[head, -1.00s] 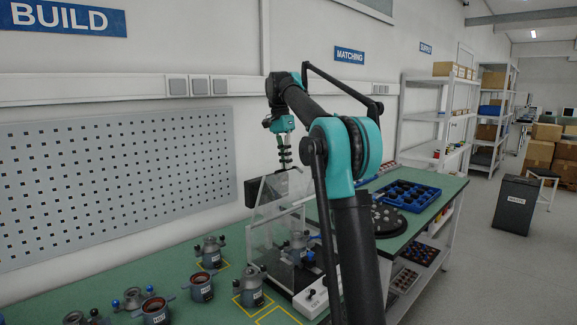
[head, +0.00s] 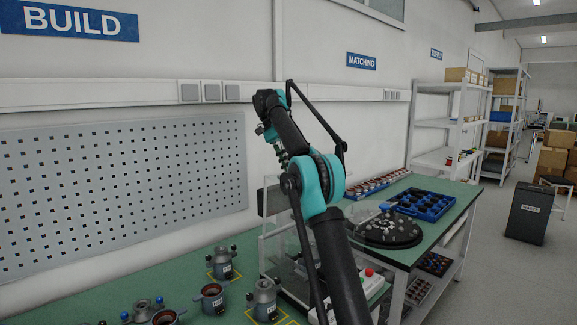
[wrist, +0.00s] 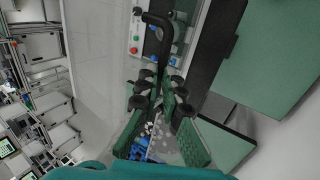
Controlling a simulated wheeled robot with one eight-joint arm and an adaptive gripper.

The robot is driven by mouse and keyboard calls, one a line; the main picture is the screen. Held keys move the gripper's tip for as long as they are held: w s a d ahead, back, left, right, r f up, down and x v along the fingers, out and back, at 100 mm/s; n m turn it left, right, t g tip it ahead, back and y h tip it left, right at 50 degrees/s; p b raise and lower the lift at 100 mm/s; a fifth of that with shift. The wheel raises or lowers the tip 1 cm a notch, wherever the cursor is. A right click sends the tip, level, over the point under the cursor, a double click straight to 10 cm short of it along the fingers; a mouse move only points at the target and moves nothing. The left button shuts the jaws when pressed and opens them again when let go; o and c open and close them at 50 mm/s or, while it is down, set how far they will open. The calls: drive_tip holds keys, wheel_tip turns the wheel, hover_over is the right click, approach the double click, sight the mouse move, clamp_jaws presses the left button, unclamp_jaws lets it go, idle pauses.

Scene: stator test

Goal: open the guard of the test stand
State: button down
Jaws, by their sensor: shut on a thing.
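The test stand's guard (head: 270,236), a clear panelled cover, stands on the green bench in the head view, partly behind my arm. Its exact angle is hard to tell. In the wrist view a black bent bar (wrist: 154,20), seemingly the guard's handle, runs down between my fingers. My gripper (wrist: 160,95) is shut on this bar. A part with blue knobs (wrist: 158,36) shows beside the bar in the wrist view. A control box with a red button (head: 369,272) sits at the stand's right.
Several grey stator units (head: 222,263) stand on the bench at left, some in yellow squares. At right, another table holds a dark round tray (head: 388,232) and a blue crate (head: 425,203). A dark bin (head: 528,216) stands on the floor.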

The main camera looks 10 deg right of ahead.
drive_tip(key=shift+w+a+f, duration=0.35)
drive_tip(key=shift+f, duration=0.15)
drive_tip(key=shift+w+a+f, duration=0.3)
drive_tip(key=shift+a+f, duration=0.05)
drive_tip(key=shift+f, duration=0.15)
drive_tip(key=c, duration=2.2)
unclamp_jaws()
drive_tip(key=shift+o, duration=1.4)
drive_tip(key=shift+w+a+f, duration=0.1)
drive_tip(key=shift+w+f, duration=0.15)
drive_tip(key=shift+o, duration=1.2)
drive_tip(key=shift+w+a, duration=0.1)
drive_tip(key=shift+o, duration=0.4)
drive_tip(key=shift+s+r, duration=0.15)
drive_tip(key=shift+s, duration=0.1)
drive_tip(key=shift+w, duration=0.1)
drive_tip(key=shift+d, duration=0.25)
drive_tip(key=shift+d+r, duration=0.1)
drive_tip(key=shift+d, duration=0.05)
